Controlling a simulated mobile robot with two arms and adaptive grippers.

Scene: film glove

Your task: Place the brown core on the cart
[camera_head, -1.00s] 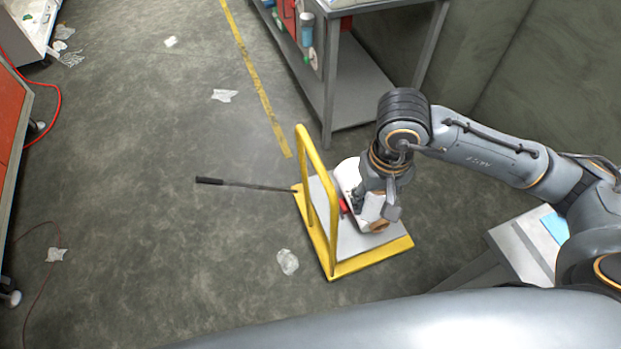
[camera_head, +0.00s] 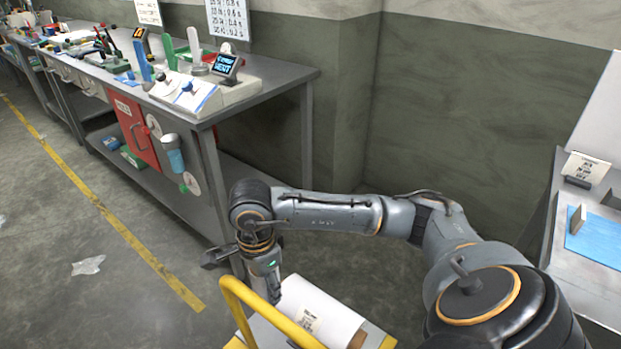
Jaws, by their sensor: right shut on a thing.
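A white roll (camera_head: 315,308) with a brown core (camera_head: 356,340) showing at its right end is at the bottom of the view. It lies at the yellow-framed cart (camera_head: 378,334), of which only a part shows. My right gripper (camera_head: 274,292) points down at the roll's left end and is shut on it; the fingertips are partly hidden. My left gripper is not in view.
A long grey workbench (camera_head: 262,90) with tools runs along the left and back. A red panel (camera_head: 135,130) hangs at its side. A grey side table (camera_head: 590,270) with a blue sheet stands at the right. The floor at the left is mostly clear.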

